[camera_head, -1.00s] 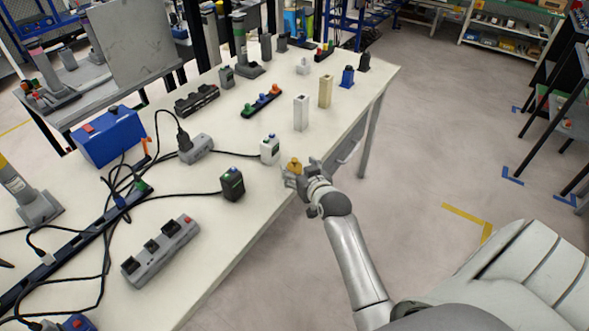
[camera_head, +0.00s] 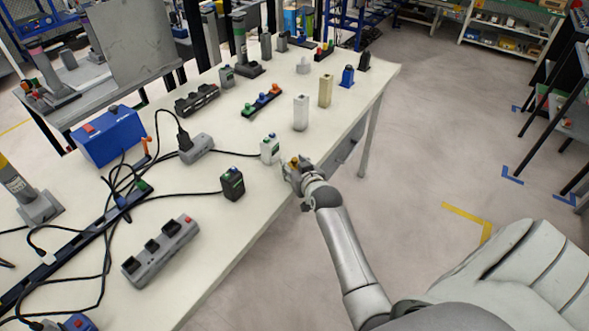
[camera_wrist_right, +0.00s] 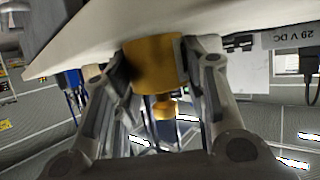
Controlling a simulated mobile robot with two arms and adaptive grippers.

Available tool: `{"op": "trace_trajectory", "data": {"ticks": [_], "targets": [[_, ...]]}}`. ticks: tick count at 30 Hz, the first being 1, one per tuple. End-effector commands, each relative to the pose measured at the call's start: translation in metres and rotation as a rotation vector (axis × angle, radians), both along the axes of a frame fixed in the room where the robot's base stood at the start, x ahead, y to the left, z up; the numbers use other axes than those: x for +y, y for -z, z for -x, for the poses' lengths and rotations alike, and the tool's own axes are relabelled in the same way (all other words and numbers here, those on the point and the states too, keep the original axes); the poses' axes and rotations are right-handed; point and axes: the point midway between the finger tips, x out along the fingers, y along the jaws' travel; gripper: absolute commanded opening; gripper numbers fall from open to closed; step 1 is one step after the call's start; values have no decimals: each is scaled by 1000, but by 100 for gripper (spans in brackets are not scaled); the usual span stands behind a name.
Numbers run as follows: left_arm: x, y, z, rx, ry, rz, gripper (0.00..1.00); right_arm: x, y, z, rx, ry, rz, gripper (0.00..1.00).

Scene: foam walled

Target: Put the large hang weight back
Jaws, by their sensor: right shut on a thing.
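The large hang weight is a brass-yellow cylinder with a narrower stem and knob; it shows clearly in the right wrist view (camera_wrist_right: 153,66). My right gripper (camera_wrist_right: 165,72) is shut on it, with one finger on each side of the cylinder. The gripper is at the right edge of the white table (camera_head: 262,213). I cannot tell whether the weight touches the tabletop. My left gripper is not in view.
A white box with coloured buttons (camera_head: 270,149) stands just left of the gripper, and a black box (camera_head: 232,184) is nearer. A white block (camera_head: 300,113) and a beige block (camera_head: 325,91) stand farther back. Open floor (camera_head: 430,150) lies to the right.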

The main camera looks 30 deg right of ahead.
Motion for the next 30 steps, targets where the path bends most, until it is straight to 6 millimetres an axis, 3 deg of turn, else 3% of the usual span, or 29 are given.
{"op": "trace_trajectory", "data": {"ticks": [1,5,17,24,30], "targets": [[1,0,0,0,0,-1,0,0,0,0,0,0,0,18],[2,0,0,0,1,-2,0,0,0,0,0,0,0,1],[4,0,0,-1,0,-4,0,0,-7,-1,-6,0,1,0],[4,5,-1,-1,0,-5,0,0,-37,-2,-11,1,4,0],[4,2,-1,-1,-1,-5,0,7,-67,26,-8,0,3,0]]}}
